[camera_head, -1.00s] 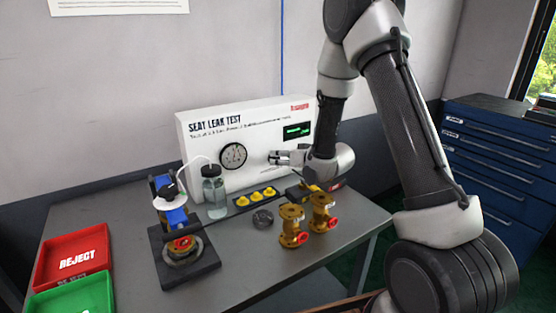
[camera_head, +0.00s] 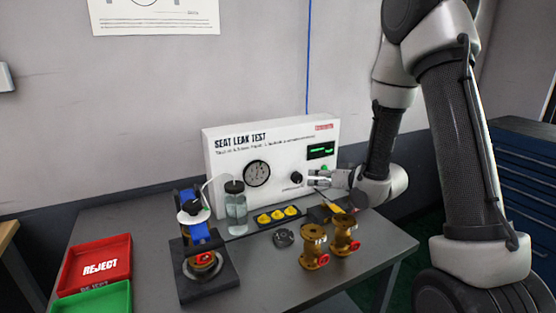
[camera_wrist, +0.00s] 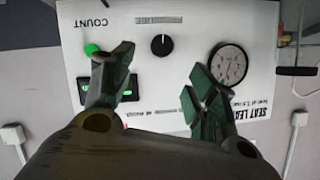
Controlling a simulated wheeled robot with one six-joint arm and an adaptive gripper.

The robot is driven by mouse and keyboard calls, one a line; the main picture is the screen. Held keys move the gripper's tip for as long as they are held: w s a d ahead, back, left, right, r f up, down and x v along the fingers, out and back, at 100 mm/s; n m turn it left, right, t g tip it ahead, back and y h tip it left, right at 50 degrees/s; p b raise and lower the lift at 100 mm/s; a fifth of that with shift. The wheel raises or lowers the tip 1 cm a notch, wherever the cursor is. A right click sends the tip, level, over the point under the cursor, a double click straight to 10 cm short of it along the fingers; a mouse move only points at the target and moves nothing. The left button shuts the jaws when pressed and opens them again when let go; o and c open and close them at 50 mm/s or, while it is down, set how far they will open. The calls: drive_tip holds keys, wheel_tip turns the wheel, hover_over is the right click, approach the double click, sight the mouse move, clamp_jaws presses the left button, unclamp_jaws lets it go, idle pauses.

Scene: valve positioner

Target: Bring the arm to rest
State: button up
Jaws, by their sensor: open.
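My gripper (camera_head: 318,179) is at the front of the white seat leak test panel (camera_head: 228,172), near its black knob (camera_head: 296,178). In the wrist view the two fingers of my gripper (camera_wrist: 157,95) are spread apart with nothing between them. The panel (camera_wrist: 145,50) lies beyond the fingertips, with the knob (camera_wrist: 162,45) showing between and above them. I cannot tell exactly how far the fingertips are from the panel. My arm comes down from the upper right and bends at the wrist over the right end of the bench.
Two brass valves (camera_head: 314,247) stand on the grey bench (camera_head: 262,273). A clamp fixture (camera_head: 205,265), a water bottle (camera_head: 236,208) and yellow parts (camera_head: 278,215) are left of them. Red (camera_head: 95,262) and green (camera_head: 97,299) trays lie at left. Blue drawers (camera_head: 525,170) stand at right.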

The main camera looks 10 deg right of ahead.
drive_tip(key=s+d+r+g+h, duration=0.3)
drive_tip(key=s+d+r+h, duration=0.3)
drive_tip(key=s+d+r, duration=0.5)
drive_tip(key=s+r+g, duration=0.2)
drive_tip(key=s, duration=0.9)
drive_tip(key=s+a+r+m+g, duration=0.1)
drive_tip(key=s+r+g, duration=0.2)
drive_tip(key=s, duration=0.9)
drive_tip(key=shift+r, duration=0.2)
